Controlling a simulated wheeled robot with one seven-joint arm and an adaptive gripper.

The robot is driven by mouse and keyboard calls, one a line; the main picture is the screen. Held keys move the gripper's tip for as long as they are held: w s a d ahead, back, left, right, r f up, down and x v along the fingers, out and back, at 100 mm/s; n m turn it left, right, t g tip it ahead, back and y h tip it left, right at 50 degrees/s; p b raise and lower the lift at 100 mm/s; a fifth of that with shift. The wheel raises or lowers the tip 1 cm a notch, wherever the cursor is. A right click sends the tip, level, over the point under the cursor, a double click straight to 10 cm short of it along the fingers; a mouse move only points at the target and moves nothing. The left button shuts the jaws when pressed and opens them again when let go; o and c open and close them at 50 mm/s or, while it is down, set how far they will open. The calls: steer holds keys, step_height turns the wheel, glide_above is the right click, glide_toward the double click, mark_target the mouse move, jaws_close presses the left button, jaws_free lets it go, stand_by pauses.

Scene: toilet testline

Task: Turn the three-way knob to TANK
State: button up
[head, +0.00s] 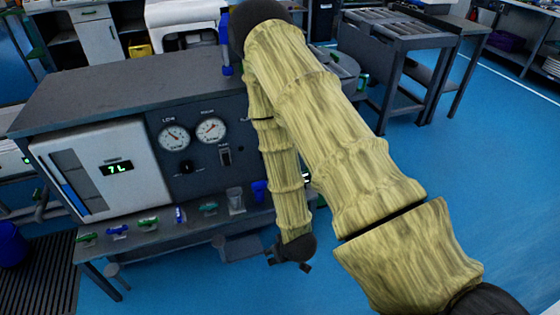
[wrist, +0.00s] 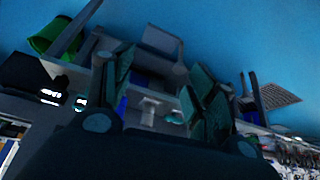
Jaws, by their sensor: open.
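The dark control panel (head: 200,147) on the bench front carries a small black knob (head: 186,168) below the two gauges. I take this for the three-way knob; its labels and pointing direction are too small to read. My gripper (head: 290,262) hangs low, to the right of the panel and apart from it. In the wrist view its two fingers (wrist: 158,85) are spread with nothing held between them. The knob cannot be made out in the wrist view, which is dark and tilted.
A white tank unit (head: 105,170) reading 7L stands left of the panel. A black switch (head: 225,156) sits right of the knob. Several small coloured valves and a clear cup (head: 235,199) stand on the low shelf. Blue floor (head: 470,150) is free at right.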

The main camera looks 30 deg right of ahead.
steer(key=w+d+t+h+b, duration=0.1)
steer(key=w+d+t+b, duration=0.65)
steer(key=w+b, duration=0.7)
steer(key=w+d+r+m+t+h+b, duration=0.2)
steer(key=w+d+r+t+b, duration=0.3)
steer(key=w+d+r+b, duration=0.55)
steer(key=w+d+f+b, duration=0.1)
steer(key=w+d+b, duration=0.2)
steer(key=w+b, duration=0.2)
steer(key=shift+w+d+f, duration=0.35)
steer(key=shift+w+f, duration=0.05)
steer(key=shift+w, duration=1.5)
steer(key=shift+g, duration=0.25)
steer(key=c, duration=1)
steer(key=shift+c, duration=0.2)
